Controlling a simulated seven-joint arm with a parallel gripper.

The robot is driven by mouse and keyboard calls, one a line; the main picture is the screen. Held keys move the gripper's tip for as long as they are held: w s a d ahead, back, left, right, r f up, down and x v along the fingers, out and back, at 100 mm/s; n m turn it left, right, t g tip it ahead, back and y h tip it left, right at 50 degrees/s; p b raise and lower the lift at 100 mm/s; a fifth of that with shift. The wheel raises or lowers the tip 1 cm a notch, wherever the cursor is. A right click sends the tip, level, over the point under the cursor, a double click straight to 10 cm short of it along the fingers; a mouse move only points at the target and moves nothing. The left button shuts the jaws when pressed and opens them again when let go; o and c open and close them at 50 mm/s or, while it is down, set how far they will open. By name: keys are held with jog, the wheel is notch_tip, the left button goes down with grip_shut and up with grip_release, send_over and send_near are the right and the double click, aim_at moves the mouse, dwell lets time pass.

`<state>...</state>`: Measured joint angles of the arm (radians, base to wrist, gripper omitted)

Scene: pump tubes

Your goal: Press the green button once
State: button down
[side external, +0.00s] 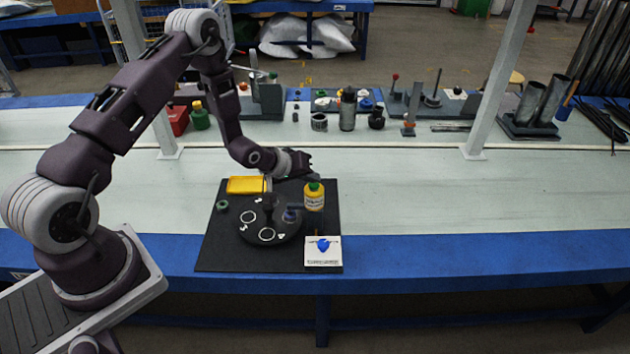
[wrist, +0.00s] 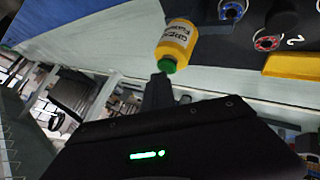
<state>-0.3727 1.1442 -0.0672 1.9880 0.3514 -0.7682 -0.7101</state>
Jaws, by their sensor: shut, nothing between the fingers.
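A small green round piece (side external: 222,206) sits on the left part of the black mat (side external: 215,255); it may be the green button, but it is too small to be sure. A yellow bottle with a green cap (side external: 314,197) stands at the right of the mat. My gripper (side external: 307,164) is shut and empty, by the mat's back edge, right of the green piece. Its dark fingers also show in the wrist view (wrist: 160,84).
A dark round plate (side external: 271,237) with white rings lies mid-mat, with a yellow block (side external: 246,185) behind it. A white card with a blue mark (side external: 323,251) lies at front right. A grey post (side external: 497,80) stands right. The bench right of the mat is clear.

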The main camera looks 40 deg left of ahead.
aim_at(311, 186)
jog(key=shift+f, duration=0.1)
dwell(0.3)
jog(key=shift+r, duration=0.55)
notch_tip(311, 186, up, 6)
dwell(0.7)
